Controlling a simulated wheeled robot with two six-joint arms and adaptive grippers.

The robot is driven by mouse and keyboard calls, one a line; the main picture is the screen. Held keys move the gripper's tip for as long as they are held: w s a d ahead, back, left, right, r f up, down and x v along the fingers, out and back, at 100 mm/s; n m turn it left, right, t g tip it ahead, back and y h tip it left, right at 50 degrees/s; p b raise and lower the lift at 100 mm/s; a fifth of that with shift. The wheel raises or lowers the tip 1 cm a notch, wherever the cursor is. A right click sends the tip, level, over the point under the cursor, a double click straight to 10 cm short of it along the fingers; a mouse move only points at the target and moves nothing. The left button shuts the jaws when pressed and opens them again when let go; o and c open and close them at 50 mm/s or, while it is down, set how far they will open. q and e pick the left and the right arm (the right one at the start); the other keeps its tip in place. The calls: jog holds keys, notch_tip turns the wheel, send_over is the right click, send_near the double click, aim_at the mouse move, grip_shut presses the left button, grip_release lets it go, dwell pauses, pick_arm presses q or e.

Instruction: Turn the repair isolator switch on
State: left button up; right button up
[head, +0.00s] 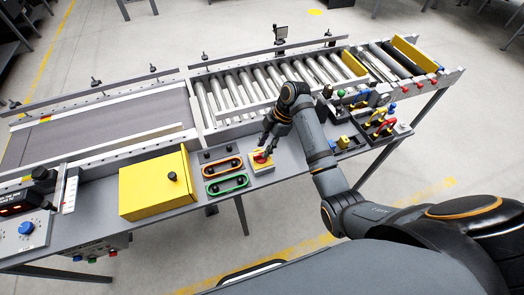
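The repair isolator switch (262,164) is a yellow plate with a red rotary knob, on the grey ledge in front of the conveyor in the head view. My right gripper (266,148) points down at the switch from just behind it, with its fingertips at or very near the red knob. The dark fingers partly cover the knob, so I cannot tell whether they touch it or how far apart they are. The knob's exact angle is too small to read. My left gripper is not in view.
A yellow box (150,190) with a black knob stands left of the switch. Orange (222,167) and green (228,184) oval pieces lie between them. Small yellow and red devices (380,125) crowd the ledge to the right. The roller conveyor (240,88) runs behind.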

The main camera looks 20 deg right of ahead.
jog(key=shift+x, duration=1.5)
grip_shut()
